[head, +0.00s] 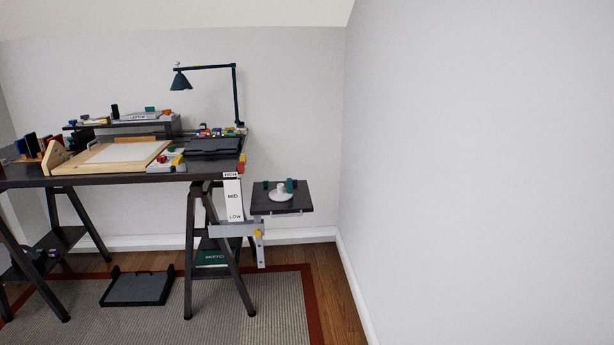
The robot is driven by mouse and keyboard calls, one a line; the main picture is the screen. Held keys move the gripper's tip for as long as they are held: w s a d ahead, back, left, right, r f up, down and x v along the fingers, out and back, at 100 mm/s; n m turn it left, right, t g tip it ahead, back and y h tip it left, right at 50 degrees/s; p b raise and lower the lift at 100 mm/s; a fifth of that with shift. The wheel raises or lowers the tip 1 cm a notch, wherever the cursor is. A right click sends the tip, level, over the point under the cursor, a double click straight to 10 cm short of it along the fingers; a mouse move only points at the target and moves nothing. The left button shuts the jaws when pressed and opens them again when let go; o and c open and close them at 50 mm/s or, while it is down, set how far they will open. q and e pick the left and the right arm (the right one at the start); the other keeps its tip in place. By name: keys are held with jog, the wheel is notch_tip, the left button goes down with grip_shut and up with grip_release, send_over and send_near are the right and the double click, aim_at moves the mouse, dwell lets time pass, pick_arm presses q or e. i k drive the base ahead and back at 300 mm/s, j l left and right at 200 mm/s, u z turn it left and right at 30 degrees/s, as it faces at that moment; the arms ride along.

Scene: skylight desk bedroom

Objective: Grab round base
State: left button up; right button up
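A white round base (281,196) with a short upright post in its middle sits on a small dark side shelf (302,204). The shelf is attached at the right end of the desk. Small dark green pieces (289,185) stand just behind the base, close to it; I cannot tell whether they touch it. Neither of my grippers is in view.
The dark desk (120,179) stands on trestle legs, with a drawing board (113,152), a lamp (237,95) and several small items. A dark tray (138,288) lies on the rug. A wall bounds the right.

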aim_at(281, 194)
jog(key=i, duration=2.05)
